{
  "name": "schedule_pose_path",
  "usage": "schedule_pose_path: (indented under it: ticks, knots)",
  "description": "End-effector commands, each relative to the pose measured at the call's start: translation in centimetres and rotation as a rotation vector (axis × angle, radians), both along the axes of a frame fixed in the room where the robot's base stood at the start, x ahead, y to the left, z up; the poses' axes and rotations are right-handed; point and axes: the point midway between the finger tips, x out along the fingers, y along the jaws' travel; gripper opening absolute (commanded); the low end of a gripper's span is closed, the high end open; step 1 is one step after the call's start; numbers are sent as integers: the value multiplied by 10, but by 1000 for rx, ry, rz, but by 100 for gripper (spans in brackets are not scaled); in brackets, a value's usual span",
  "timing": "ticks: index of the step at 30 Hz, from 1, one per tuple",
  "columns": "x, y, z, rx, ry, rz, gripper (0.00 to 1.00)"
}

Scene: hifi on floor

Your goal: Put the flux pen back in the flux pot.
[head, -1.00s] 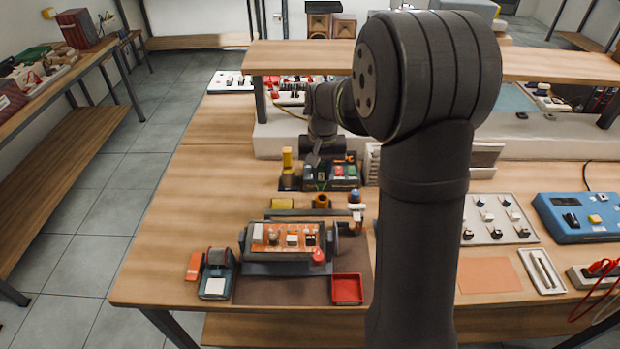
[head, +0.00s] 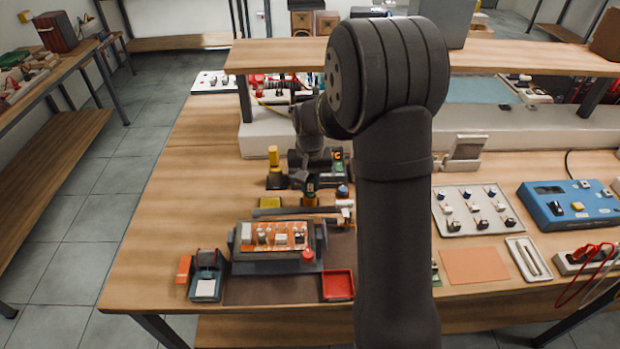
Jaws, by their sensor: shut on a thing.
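The flux pot (head: 310,199) is a small orange-brown pot on the bench, behind the board holder. My gripper (head: 309,181) is small and dark in the head view, just above the pot and pointing down. It is shut on a slim thing, taken to be the flux pen (head: 310,188), which is mostly hidden by the fingers. The pen's lower end looks to be at or over the pot's mouth; I cannot tell whether it is inside.
In front is the holder with an orange circuit board (head: 275,236). A red tray (head: 338,285) lies nearer. A shelf (head: 290,55) spans the back.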

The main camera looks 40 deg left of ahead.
Motion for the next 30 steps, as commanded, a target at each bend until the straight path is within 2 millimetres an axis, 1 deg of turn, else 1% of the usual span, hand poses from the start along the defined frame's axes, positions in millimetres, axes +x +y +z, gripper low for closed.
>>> schedule_pose_path:
  ticks: [11,12,14,15,21,22,25,26,30]
  knots:
    - [0,0,-3,0,0,0,1]
    - [0,0,-3,0,0,0,25]
    - [0,0,-3,0,0,0,37]
    - [0,0,-3,0,0,0,45]
    - [0,0,-2,0,0,0,45]
    - [0,0,-3,0,0,0,49]
    - [0,0,-3,0,0,0,68]
    - [0,0,-3,0,0,0,70]
    - [0,0,-3,0,0,0,70]
